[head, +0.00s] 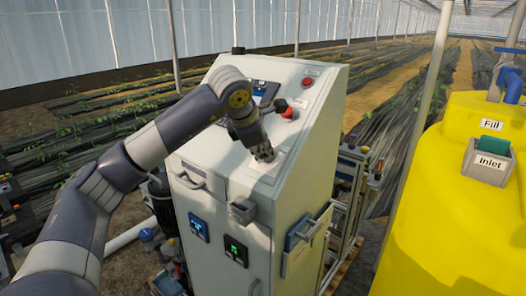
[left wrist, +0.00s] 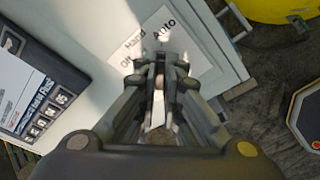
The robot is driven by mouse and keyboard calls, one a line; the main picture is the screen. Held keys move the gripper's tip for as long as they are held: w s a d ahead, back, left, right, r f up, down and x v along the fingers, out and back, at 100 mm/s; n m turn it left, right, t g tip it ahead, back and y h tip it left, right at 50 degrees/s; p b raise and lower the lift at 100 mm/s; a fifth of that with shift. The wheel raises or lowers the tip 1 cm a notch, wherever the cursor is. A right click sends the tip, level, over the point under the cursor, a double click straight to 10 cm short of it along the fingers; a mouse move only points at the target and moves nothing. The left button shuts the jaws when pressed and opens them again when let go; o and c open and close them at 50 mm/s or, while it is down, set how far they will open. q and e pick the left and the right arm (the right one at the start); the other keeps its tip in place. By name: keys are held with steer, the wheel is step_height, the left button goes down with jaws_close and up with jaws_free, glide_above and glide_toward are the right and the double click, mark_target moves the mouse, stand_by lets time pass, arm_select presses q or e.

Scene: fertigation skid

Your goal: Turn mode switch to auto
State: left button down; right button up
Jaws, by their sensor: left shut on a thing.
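The mode switch sits on the sloping top of the pale control cabinet (head: 312,128). Its white label plate (left wrist: 150,38) reads Off, Hand and Auto in the left wrist view, with Auto at the upper right. My left gripper (head: 264,155) is down at the panel, and it also shows in the left wrist view (left wrist: 160,75). Its fingers are shut on the switch knob, which they mostly hide. I cannot tell which position the knob points to. My right gripper is not in view.
A display panel with keys (left wrist: 38,90) lies left of the switch. A red mushroom button (head: 289,113) and a small red button (head: 308,83) are on the cabinet top near my arm. A yellow tank (head: 460,195) with a grey inlet box (head: 486,168) stands right.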

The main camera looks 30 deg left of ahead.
arm_select(q)
steer(key=c, duration=1.7)
jaws_free()
steer(key=shift+s+r, duration=0.1)
steer(key=shift+r, duration=0.1)
steer(key=v, duration=1.1)
steer(key=shift+s+d+r, duration=0.1)
steer(key=shift+r, duration=0.15)
